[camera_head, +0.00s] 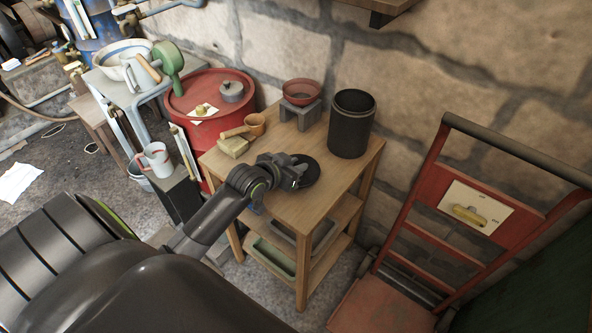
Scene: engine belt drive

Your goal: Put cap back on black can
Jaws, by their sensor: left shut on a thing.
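The black can (350,128) stands upright and open-topped at the back right of the wooden table. The black round cap (308,172) is near the middle of the table, apart from the can, at its front left. My left gripper (297,171) reaches in from the left and is shut on the cap's near-left side. The fingers are dark and small here, and I cannot tell whether the cap rests on the table or is just above it. My right gripper is not in view.
The wooden table (284,207) also holds a red bowl (301,91) on a grey stand, an orange cup (256,123) and a tan block (233,147). A red drum (204,124) stands at the left, a red hand truck (411,233) at the right. A stone wall is behind.

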